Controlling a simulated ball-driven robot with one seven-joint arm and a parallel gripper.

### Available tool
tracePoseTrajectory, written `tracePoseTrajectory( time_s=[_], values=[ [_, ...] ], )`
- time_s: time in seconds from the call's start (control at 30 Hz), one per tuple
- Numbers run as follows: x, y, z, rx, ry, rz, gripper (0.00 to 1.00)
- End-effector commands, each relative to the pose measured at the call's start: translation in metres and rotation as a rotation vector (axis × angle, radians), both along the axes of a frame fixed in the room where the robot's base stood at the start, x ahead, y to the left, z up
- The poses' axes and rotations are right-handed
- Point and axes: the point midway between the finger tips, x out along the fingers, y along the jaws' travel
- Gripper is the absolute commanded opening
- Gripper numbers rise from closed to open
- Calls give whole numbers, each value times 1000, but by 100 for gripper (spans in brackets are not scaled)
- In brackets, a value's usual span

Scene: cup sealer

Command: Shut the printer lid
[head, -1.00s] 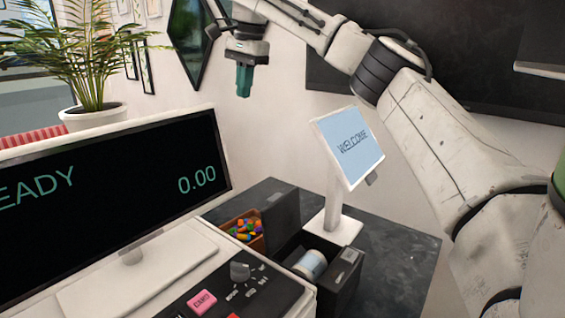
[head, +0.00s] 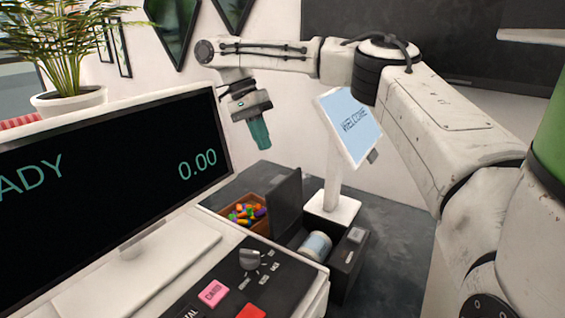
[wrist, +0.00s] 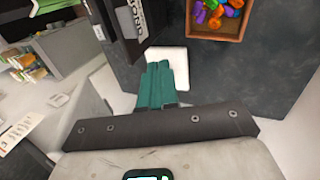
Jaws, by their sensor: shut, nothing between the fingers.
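The printer (head: 347,265) is a black box on the dark counter, with a white paper roll (head: 316,246) in its open bay. Its black lid (head: 286,203) stands up, roughly vertical, at the box's left side. My gripper (head: 262,140) has teal fingers, pressed together and empty. In the head view it hangs above the lid and slightly to its left, apart from it, pointing down. The fingers also show in the wrist view (wrist: 162,85), over a white plate.
A tilted welcome screen (head: 352,125) on a white stand is just right of my gripper. A wooden box of colourful pieces (head: 245,214) sits left of the lid. A large till display (head: 110,185) and a button panel (head: 245,285) are in front. Dark counter is clear at right.

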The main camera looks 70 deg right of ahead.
Motion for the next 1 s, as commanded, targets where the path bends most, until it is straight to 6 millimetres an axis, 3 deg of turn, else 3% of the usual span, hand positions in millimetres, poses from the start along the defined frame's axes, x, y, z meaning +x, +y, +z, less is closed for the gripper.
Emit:
tracePoseTrajectory(
  time_s=[0.27, 0.6, 1.0],
  values=[
    [-23, 5, -49, 0, 0, 0, 0],
    [-56, 13, -41, -2, -2, -1, 0],
    [-59, 14, -42, -1, -3, -1, 0]
  ],
)
